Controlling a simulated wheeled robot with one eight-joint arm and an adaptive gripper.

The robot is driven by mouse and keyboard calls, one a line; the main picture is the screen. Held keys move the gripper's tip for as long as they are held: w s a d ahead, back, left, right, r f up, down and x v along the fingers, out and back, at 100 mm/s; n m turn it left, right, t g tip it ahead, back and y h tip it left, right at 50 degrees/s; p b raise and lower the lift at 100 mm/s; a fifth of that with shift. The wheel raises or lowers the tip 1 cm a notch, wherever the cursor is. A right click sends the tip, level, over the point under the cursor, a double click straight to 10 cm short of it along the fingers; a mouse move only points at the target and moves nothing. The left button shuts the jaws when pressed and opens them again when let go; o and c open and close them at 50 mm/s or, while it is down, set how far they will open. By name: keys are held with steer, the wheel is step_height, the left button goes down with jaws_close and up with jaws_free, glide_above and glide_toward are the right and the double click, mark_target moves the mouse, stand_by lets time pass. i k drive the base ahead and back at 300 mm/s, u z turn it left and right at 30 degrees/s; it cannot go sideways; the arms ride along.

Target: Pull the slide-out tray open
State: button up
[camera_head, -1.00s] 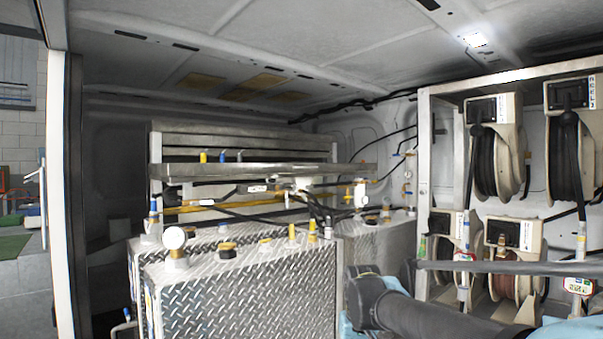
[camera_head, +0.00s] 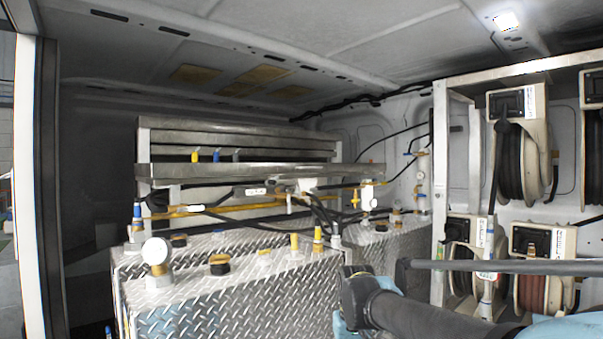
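The slide-out tray (camera_head: 240,173) is a long, shallow metal tray with a bright front lip, at left centre in the head view. It sits in a metal shelf frame (camera_head: 235,127) above the diamond-plate tanks. A few small yellow, blue and grey upright items stand at its back edge. I cannot tell how far out it is slid. My dark arm, with pale blue parts, shows at the lower right, below and to the right of the tray and apart from it in the picture. I cannot make out my gripper's fingers.
Diamond-plate tanks (camera_head: 230,303) with caps, valves and a gauge (camera_head: 156,251) stand below the tray. Hoses and pipes run under its front. Hose reels (camera_head: 520,165) hang in a metal rack on the right. A door post (camera_head: 28,190) is at the far left.

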mark_target(152, 171)
steer(key=z, duration=0.05)
steer(key=i, duration=1.05)
